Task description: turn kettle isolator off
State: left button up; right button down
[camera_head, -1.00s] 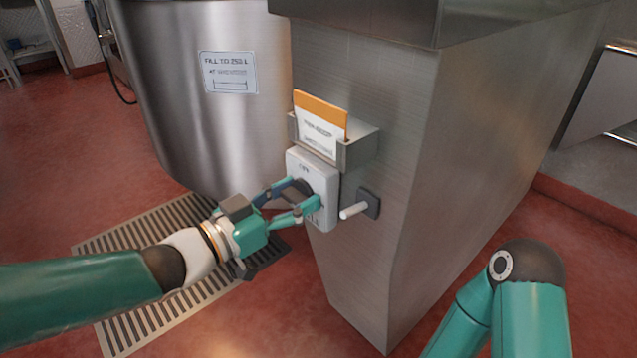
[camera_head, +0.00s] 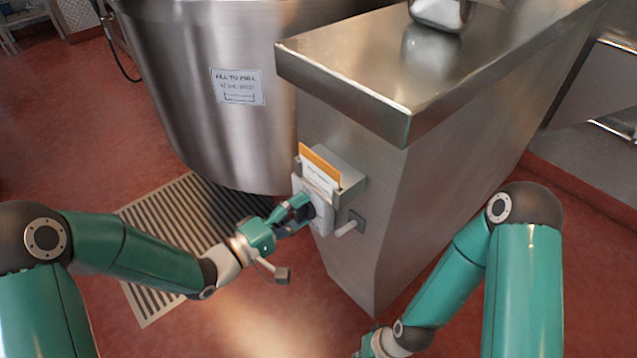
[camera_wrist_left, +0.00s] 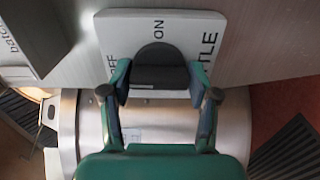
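The kettle isolator is a pale box (camera_head: 324,218) on the near face of the steel pedestal, below a card holder. In the left wrist view its plate (camera_wrist_left: 186,27) reads ON at the top, OFF at the left and KETTLE at the right. Its dark rotary knob (camera_wrist_left: 160,62) stands between my left gripper's fingertips (camera_wrist_left: 160,84), one on each side, seemingly touching it. In the head view the left gripper (camera_head: 302,214) covers much of the knob. I cannot read the knob's pointer. My right gripper (camera_head: 366,350) is low at the bottom edge, partly cut off.
A white peg on a dark mount (camera_head: 350,226) sticks out just right of the isolator. The card holder (camera_head: 345,172) is just above it. The steel kettle (camera_head: 215,120) stands behind left, over a floor grate (camera_head: 160,220). The pedestal's top (camera_head: 440,60) overhangs.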

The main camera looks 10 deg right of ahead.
pick_arm(q)
jog(key=o, duration=0.4)
jog(key=shift+c, duration=0.2)
jog(key=v, duration=0.7)
dwell(0.4)
